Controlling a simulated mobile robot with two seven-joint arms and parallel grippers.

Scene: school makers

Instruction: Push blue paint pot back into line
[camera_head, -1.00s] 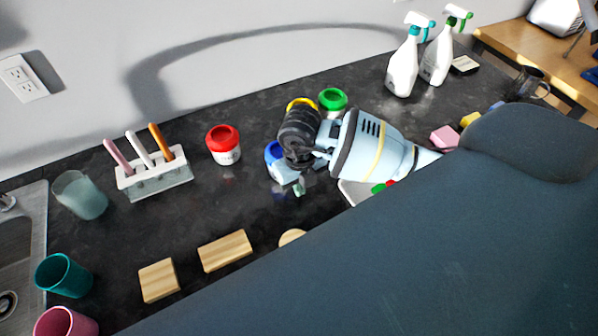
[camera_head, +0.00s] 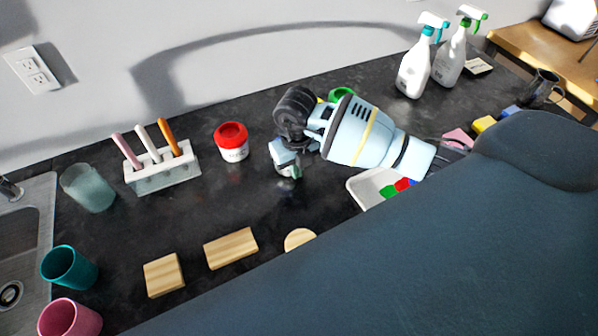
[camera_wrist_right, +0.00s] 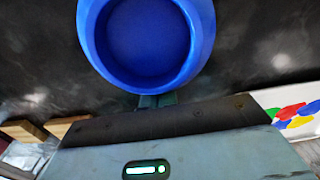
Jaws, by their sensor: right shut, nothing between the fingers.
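The blue paint pot (camera_wrist_right: 147,42) fills the top middle of the right wrist view, seen from above with its round rim. In the head view it is hidden behind my right gripper (camera_head: 290,172). My right gripper is shut and empty, low over the counter. In the right wrist view its fingertips (camera_wrist_right: 157,101) are at the pot's near edge; I cannot tell whether they touch. The red pot (camera_head: 232,143) stands left of the gripper. The green pot (camera_head: 342,94) and a sliver of the yellow pot (camera_head: 319,100) show behind my wrist. My left gripper is not in view.
A brush holder (camera_head: 163,175) and a frosted cup (camera_head: 89,188) stand at the left. Wooden blocks (camera_head: 231,248) lie in front. A white tray (camera_head: 362,185) with coloured pieces is right of the gripper. Spray bottles (camera_head: 415,70) stand at the back right.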

